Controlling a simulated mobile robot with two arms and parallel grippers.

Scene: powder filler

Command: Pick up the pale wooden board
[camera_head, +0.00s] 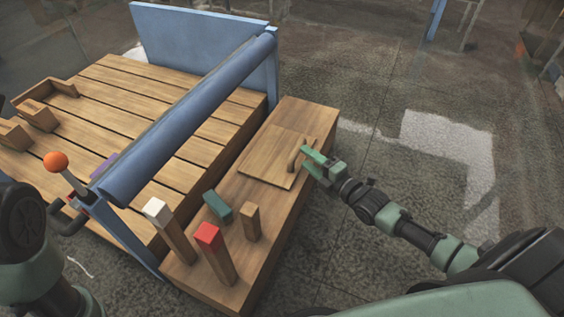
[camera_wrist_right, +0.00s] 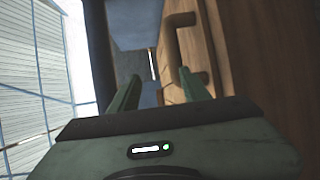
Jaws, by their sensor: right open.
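The pale wooden board (camera_head: 262,163) lies flat on the wooden bench block, with an upright wooden handle (camera_head: 294,157) near its right edge. My right gripper (camera_head: 308,160) is at the handle, coming in from the right. In the right wrist view the two green fingers (camera_wrist_right: 155,88) are spread apart, and the U-shaped handle (camera_wrist_right: 176,38) shows just past the fingertips, close to the right one. I cannot tell whether the handle is between the fingers or touched by one. My left arm shows at the lower left, but its gripper is out of view.
The bench block (camera_head: 292,114) also carries a white-topped post (camera_head: 175,232), a red-topped post (camera_head: 215,255), a teal block (camera_head: 217,206) and a small wooden block (camera_head: 250,222). A blue roller (camera_head: 190,122) crosses the slatted table (camera_head: 120,100). The floor at right is clear.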

